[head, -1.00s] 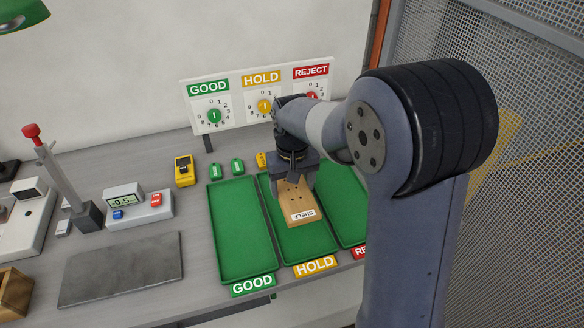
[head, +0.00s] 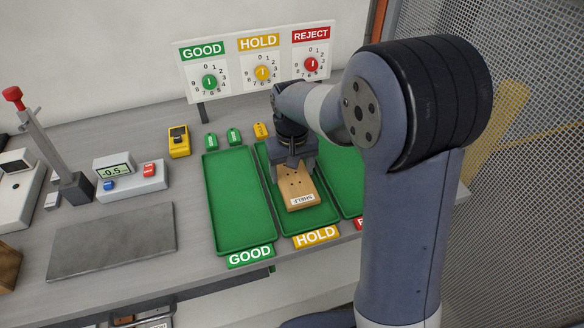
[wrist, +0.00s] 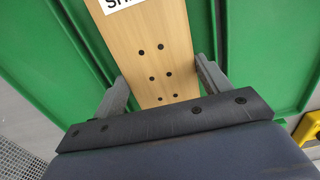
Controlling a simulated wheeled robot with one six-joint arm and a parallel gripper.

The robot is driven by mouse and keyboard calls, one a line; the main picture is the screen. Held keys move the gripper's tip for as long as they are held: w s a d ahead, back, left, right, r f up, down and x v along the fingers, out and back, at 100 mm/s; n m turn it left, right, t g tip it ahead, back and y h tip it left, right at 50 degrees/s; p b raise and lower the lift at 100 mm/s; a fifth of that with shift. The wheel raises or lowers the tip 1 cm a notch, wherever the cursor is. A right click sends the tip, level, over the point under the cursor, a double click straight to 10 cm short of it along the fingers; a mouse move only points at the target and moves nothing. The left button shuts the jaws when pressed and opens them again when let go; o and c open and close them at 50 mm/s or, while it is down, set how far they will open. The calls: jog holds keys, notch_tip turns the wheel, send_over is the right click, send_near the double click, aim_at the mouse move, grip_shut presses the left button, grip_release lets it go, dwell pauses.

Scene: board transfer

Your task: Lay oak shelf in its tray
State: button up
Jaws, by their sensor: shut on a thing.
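The oak shelf (head: 298,184) is a light wooden board with dark holes and a white SHELF label at its near end. My gripper (head: 293,170) is shut on it across its width, near the far end. In the wrist view, the shelf (wrist: 150,30) runs between the two fingers of my gripper (wrist: 160,78). The shelf is over the green HOLD tray (head: 318,216), within its outline. I cannot tell whether it touches the tray floor. My gripper hides the shelf's far end in the head view.
The green GOOD tray (head: 240,200) is empty on the left. The REJECT tray (head: 347,195) is on the right, partly behind my arm. Small green tags (head: 234,136), a yellow tag (head: 261,130) and a yellow meter (head: 179,141) stand behind. A grey plate (head: 112,241) lies at left.

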jog(key=shift+f, duration=0.35)
dwell(0.4)
jog(key=o, duration=1.1)
jog(key=shift+o, duration=0.2)
notch_tip(320, 180, up, 11)
jog(key=shift+f, duration=0.2)
